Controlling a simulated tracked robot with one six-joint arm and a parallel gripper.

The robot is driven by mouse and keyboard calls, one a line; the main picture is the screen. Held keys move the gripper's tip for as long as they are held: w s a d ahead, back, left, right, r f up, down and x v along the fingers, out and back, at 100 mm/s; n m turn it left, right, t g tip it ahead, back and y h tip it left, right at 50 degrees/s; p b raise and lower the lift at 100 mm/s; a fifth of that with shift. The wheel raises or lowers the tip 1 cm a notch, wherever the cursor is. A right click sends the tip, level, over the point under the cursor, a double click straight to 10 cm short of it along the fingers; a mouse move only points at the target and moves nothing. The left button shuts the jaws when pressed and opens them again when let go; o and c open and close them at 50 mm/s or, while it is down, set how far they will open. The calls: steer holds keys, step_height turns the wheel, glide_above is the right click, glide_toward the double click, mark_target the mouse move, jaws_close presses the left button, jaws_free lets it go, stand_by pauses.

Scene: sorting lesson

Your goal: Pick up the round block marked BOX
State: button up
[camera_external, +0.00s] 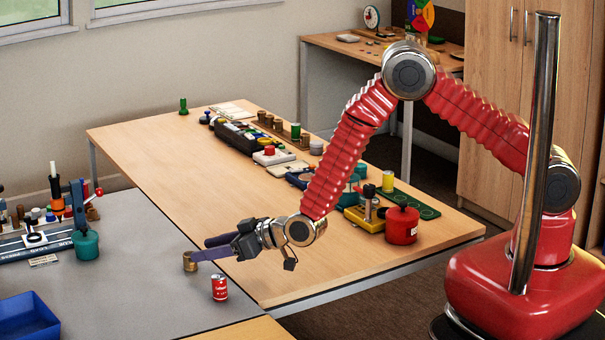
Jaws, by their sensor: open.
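My gripper (200,249) is open at the end of the red arm, over the edge between the grey and wooden tabletops. Its fingers point left. A small brown-gold round block (189,264) stands on the grey top at the tip of the nearer finger, which overlaps it in the picture; I cannot tell whether they touch. A red can-shaped block (219,290) with white marks stands below the gripper in the picture. A larger red round pot (401,227) with a white label stands on the wooden table. No lettering reads clearly as BOX.
A teal knobbed pot (86,246) and a crowded rack (40,240) stand at the left. A blue tray (27,318) is at the lower left. Several blocks and trays line the far side of the wooden table (165,165). Its middle is clear.

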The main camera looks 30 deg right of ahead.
steer(key=shift+w+a+f, duration=0.2)
steer(key=shift+w+a, duration=0.15)
steer(key=shift+w, duration=0.05)
steer(key=shift+x, duration=2.65)
steer(key=shift+d+f, duration=0.1)
steer(key=shift+s, duration=0.1)
steer(key=c, duration=1.1)
step_height(320, 180, up, 10)
